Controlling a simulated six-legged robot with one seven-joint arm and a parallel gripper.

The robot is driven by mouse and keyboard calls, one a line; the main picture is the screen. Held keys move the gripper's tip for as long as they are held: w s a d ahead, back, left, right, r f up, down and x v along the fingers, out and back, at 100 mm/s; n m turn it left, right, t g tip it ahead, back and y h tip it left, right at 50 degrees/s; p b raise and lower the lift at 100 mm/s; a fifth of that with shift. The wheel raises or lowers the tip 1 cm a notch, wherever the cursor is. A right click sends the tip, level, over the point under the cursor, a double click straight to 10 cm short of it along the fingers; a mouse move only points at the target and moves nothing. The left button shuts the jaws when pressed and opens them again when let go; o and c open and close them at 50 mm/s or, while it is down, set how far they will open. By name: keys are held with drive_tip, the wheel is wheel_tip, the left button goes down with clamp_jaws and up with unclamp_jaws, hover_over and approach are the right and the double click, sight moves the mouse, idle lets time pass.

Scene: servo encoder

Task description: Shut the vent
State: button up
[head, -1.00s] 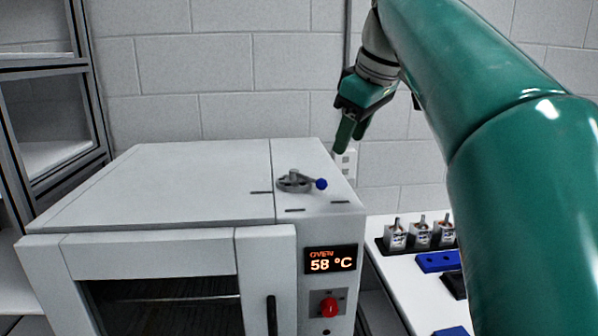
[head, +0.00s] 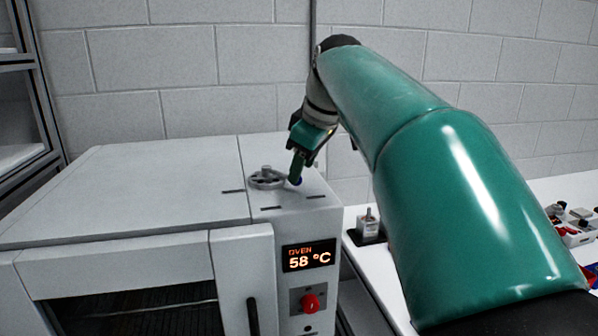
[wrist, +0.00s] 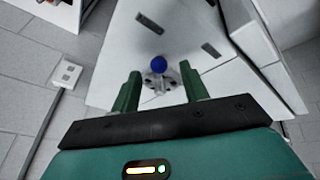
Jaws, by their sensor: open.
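The vent (head: 266,178) is a round grey disc with a hub on top of the white oven, near its right side. Its lever ends in a blue knob (head: 297,181), which points right in the head view and is partly hidden by my fingers. My gripper (head: 297,165) is at the knob, pointing down. In the wrist view my gripper (wrist: 158,88) is open, with the blue knob (wrist: 158,63) between and just beyond the two green fingertips. The grey vent disc (wrist: 160,84) shows between the fingers. I cannot tell whether a finger touches the knob.
The oven (head: 130,185) has dark slot marks on its top, a display reading 58 °C (head: 308,256) and a red dial (head: 309,302). A white bench (head: 385,270) with small parts stands to the right. A block wall is behind.

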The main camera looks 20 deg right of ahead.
sight(276, 174)
drive_tip(key=shift+w+a+f, duration=0.1)
drive_tip(key=shift+w+f, duration=0.65)
drive_tip(key=shift+f, duration=0.35)
drive_tip(key=shift+s, duration=0.2)
drive_tip(key=shift+w+f, duration=0.2)
drive_tip(key=shift+w, duration=0.2)
drive_tip(key=shift+s+r, duration=0.1)
drive_tip(key=shift+s, duration=0.1)
drive_tip(key=shift+c, duration=0.3)
drive_tip(key=shift+s, duration=0.1)
drive_tip(key=c, duration=0.3)
clamp_jaws()
